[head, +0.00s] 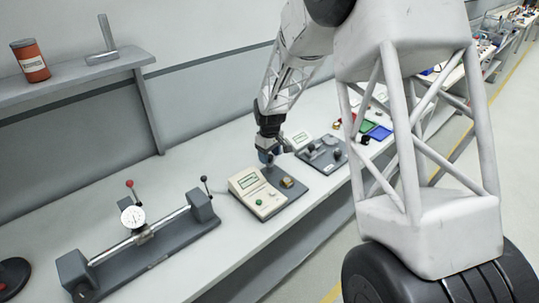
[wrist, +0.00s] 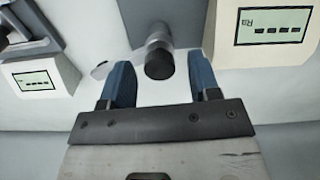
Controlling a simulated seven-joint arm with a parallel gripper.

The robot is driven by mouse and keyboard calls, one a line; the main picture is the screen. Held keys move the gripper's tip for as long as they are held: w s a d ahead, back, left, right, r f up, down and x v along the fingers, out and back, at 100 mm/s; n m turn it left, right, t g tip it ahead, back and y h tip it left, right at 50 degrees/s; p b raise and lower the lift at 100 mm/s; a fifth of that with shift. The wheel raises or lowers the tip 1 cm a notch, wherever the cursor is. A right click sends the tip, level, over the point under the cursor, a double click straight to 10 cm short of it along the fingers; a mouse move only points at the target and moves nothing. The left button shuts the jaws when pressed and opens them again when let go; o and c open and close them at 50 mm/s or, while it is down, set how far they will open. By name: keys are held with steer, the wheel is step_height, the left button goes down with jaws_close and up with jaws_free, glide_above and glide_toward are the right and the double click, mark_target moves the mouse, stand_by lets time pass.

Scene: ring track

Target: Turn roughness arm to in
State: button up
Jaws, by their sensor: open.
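The roughness tester (head: 258,194) is a cream box with a display and a green button, beside a dark grey base holding a small brass-coloured block (head: 287,183). In the wrist view its display (wrist: 275,26) reads "Ra" with dashes. My gripper (head: 268,158) is over the back of this tester, pointing down. In the wrist view my gripper (wrist: 160,68) has its two blue fingers apart. A dark cylindrical knob (wrist: 158,58) shows between and just beyond the fingertips; it seems to belong to the roughness arm. Contact cannot be told. The arm's in or out position is unclear.
A second device with a display (head: 301,140) stands close on the right; its display (wrist: 33,80) shows in the wrist view. A dial gauge bench (head: 140,240) is at left. Green and blue trays (head: 377,132) lie farther right. Bare tabletop lies between the devices.

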jaws_close()
stand_by(0.4)
steer(key=shift+m, duration=0.4)
steer(key=m, duration=2.1)
steer(key=shift+d, duration=0.1)
stand_by(0.3)
